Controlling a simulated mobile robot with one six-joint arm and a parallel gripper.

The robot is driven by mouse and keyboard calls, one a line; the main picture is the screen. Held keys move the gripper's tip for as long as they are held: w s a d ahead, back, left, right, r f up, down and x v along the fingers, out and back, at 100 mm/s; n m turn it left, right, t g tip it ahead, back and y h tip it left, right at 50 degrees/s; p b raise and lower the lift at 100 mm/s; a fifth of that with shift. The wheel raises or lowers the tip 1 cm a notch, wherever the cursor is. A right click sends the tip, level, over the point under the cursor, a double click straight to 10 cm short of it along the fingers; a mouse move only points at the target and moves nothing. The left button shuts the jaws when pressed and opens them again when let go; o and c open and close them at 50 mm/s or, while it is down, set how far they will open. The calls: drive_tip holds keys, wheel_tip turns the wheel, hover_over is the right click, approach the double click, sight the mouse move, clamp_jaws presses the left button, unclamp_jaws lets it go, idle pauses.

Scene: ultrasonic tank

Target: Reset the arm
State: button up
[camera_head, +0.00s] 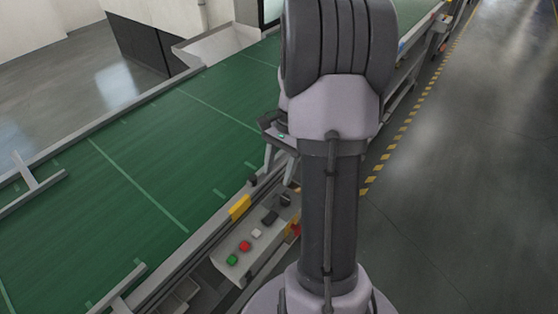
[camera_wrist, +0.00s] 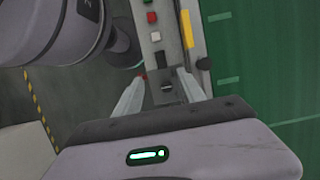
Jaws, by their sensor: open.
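My arm stands upright in the middle of the head view and hides part of the conveyor behind it. My gripper shows in the wrist view (camera_wrist: 160,80), with its two pale fingers spread apart and nothing between them. Beyond the fingers is the control panel at the conveyor's edge. In the head view a small dark part of the gripper end (camera_head: 274,131) shows just left of my arm, above the conveyor's near edge.
A green conveyor belt (camera_head: 130,190) runs diagonally at left; it also shows in the wrist view (camera_wrist: 265,60). A control panel (camera_head: 232,272) with green, red and white buttons sits on its near side. Open grey floor (camera_head: 470,200) with a yellow-black stripe lies at right.

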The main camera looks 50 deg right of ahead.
drive_tip(key=shift+d+r, duration=0.15)
drive_tip(key=shift+r, duration=0.35)
